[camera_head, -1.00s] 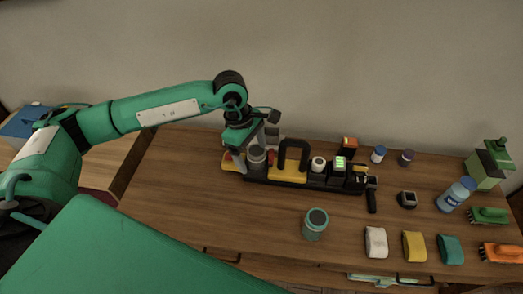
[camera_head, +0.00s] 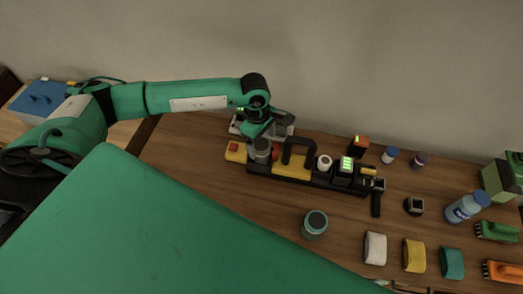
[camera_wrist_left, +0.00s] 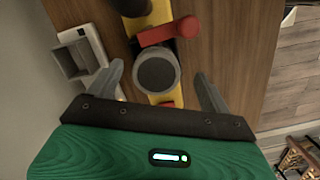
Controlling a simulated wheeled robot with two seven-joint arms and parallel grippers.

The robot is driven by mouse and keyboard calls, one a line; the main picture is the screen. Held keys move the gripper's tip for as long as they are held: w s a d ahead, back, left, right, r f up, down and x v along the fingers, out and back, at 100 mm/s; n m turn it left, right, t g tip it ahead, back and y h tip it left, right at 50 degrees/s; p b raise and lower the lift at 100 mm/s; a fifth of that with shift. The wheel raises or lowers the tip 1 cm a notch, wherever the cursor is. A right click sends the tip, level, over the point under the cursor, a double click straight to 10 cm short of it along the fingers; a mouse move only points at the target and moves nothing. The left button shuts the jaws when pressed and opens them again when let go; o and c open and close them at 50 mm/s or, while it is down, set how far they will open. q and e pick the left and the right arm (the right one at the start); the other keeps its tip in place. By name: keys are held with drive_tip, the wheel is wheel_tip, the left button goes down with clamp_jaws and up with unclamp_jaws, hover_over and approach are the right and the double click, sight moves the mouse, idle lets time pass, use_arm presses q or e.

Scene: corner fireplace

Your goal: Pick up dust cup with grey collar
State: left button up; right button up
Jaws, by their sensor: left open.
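A grey-topped cylinder, which looks like the dust cup with the grey collar (camera_head: 262,151), stands upright near the left end of the black and yellow holder (camera_head: 292,172). In the left wrist view this cup (camera_wrist_left: 156,73) shows from above as a dark disc in a lighter grey ring. My left gripper (camera_head: 262,137) is open above it. In the wrist view its fingers (camera_wrist_left: 162,84) lie left and right of the cup, with gaps on both sides. Another teal cup with a dark top (camera_head: 315,223) stands on the table in front. My right gripper is not in view.
A red lever (camera_wrist_left: 166,32) lies close beside the cup. A grey-white open box (camera_wrist_left: 78,55) is left of the fingers in the wrist view. Bottles, brushes and coloured pads fill the table's right side. My green body covers the lower left.

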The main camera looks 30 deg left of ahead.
sight(261, 144)
use_arm(q)
drive_tip(key=shift+a+f+p, duration=0.15)
drive_tip(key=shift+f+p, duration=0.5)
drive_tip(key=shift+p, duration=0.05)
drive_tip(key=f+p, duration=0.1)
drive_tip(key=f, duration=0.2)
drive_tip(key=shift+w+f, duration=0.2)
drive_tip(key=shift+f, duration=0.3)
drive_tip(key=c, duration=0.9)
drive_tip(key=shift+c, duration=1)
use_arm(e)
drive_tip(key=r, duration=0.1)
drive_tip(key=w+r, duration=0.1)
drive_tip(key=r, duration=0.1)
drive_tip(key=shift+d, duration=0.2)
use_arm(q)
drive_tip(key=shift+r, duration=0.1)
